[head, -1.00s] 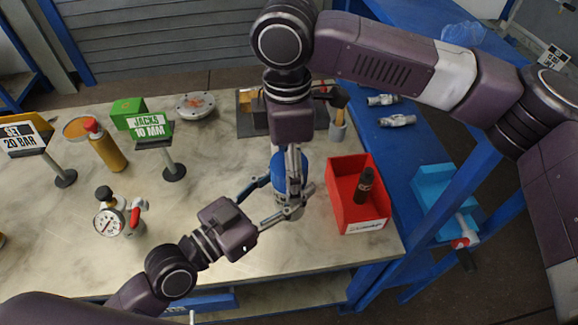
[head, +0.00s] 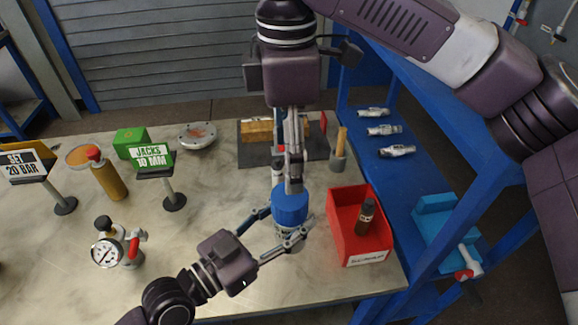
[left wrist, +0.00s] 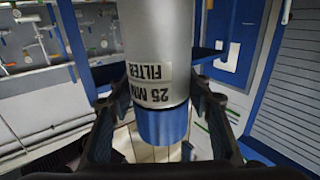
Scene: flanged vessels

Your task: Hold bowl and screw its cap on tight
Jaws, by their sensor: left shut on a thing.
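The bowl with its blue cap (head: 290,206) stands upright near the table's front right. In the left wrist view the bowl is a silver cylinder (left wrist: 157,40) with an upside-down "25 MM FILTER" label, and its blue end (left wrist: 163,125) shows below that. My left gripper (head: 289,238) is shut on the bowl below the blue cap, one finger on each side. My right gripper (head: 293,188) points down from above, its fingertips at the cap's top edge. Its fingers show edge-on, so their gap and any contact are unclear.
A red bin (head: 345,248) with a dark bottle (head: 366,216) stands close on the right. A pressure gauge (head: 108,252), a yellow bottle (head: 108,178) and sign stands are on the left. A dark tray (head: 310,146) lies behind. Table between is clear.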

